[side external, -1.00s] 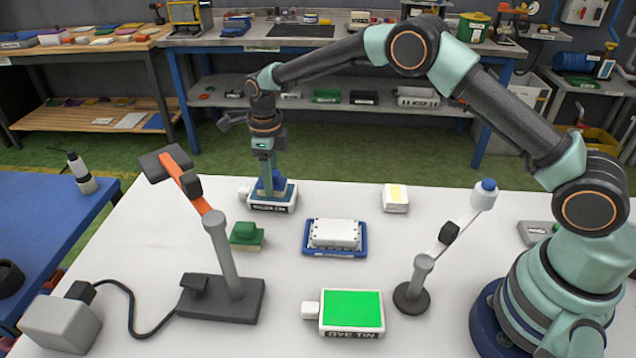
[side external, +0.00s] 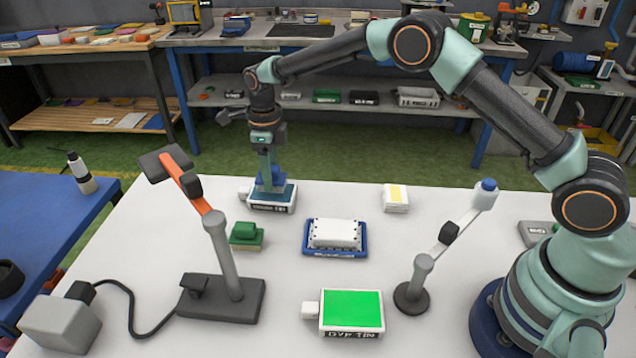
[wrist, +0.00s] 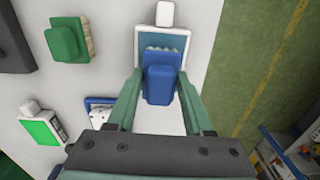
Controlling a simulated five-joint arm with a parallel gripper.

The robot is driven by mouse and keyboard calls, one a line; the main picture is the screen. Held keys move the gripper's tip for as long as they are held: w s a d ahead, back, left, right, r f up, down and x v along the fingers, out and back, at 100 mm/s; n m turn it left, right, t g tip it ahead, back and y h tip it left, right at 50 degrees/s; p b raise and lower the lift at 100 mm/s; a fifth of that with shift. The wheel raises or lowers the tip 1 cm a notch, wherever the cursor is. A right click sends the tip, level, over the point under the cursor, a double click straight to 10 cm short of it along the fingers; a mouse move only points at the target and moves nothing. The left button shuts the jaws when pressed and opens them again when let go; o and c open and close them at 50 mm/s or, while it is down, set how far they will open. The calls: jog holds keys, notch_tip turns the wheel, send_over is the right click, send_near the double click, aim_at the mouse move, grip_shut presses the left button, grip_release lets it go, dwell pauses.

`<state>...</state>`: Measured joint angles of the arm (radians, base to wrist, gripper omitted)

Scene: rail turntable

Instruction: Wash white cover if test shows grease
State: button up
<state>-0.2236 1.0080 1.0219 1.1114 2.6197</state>
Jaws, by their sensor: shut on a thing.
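My gripper (side external: 268,170) is shut on a blue block-shaped tool (wrist: 160,84), which has a pale edge like bristles. The tool is over the rear tin (side external: 272,203), a white box with a blue-teal top; a small gap seems to show, but contact is hard to judge. The rear tin also shows in the wrist view (wrist: 163,38); its label is unclear. The white cover (side external: 335,233) lies on a blue tray (side external: 335,253) at the table's middle. A green-topped tin (side external: 352,310), labelled DYE TIN, stands at the front. A green-handled brush (side external: 245,236) stands left of the cover.
An orange-armed lamp-like stand (side external: 222,260) stands left, cabled to a grey box (side external: 62,325). A jointed stand with a blue tip (side external: 487,185) stands right. A white-and-yellow pad (side external: 396,198) lies at the back. The white table (side external: 150,260) has clear room between.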

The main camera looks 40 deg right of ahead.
jog(key=shift+r, duration=2.7)
